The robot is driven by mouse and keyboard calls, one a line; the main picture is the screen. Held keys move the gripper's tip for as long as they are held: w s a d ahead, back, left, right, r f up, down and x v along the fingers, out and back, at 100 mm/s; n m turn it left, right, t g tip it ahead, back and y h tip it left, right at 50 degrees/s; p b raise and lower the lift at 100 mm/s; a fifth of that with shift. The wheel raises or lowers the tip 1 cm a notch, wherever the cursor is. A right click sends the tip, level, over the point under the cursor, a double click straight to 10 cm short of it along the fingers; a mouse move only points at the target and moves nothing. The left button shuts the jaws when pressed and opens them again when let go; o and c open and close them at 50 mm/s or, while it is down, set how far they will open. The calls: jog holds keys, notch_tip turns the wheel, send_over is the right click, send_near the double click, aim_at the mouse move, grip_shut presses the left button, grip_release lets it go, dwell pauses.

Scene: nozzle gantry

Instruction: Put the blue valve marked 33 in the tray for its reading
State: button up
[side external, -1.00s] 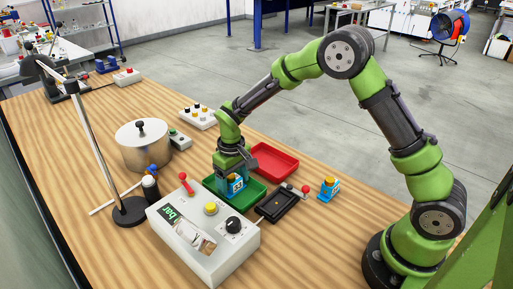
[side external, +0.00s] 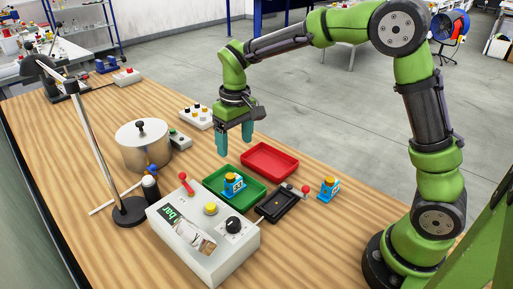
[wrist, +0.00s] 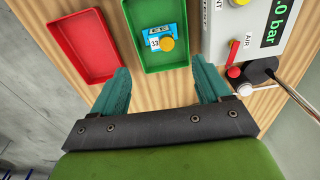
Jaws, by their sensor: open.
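A blue valve (side external: 232,187) with a yellow knob sits inside the green tray (side external: 258,194). In the wrist view the blue valve (wrist: 155,43) shows a label that appears to read 33, and it rests on the floor of the green tray (wrist: 148,66). My gripper (side external: 234,147) is open and empty, raised above the tray. In the wrist view my gripper's fingers (wrist: 162,72) are spread wide, with the valve beyond them. The gauge box (side external: 207,240) has a green-lit display; the wrist view shows only ".0 bar" of its reading (wrist: 278,22).
An empty red tray (side external: 270,161) lies behind the green one. A second blue valve (side external: 328,189) stands on the table at right. A metal pot (side external: 142,150) and a lamp stand (side external: 130,210) are at left.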

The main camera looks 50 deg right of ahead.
jog(key=s+d+r+m+t+y, duration=0.1)
jog(key=s+r+m+t, duration=0.1)
jog(key=s, duration=0.8)
jog(key=s+d+r+m+t, duration=0.1)
jog(key=s+r+t, duration=0.3)
jog(key=s, duration=0.6)
notch_tip(320, 180, up, 3)
jog(key=shift+s+d+f+m+t+y, duration=0.15)
jog(key=shift+s+d+m+t+y, duration=0.15)
jog(key=shift+s+d+m+y, duration=0.1)
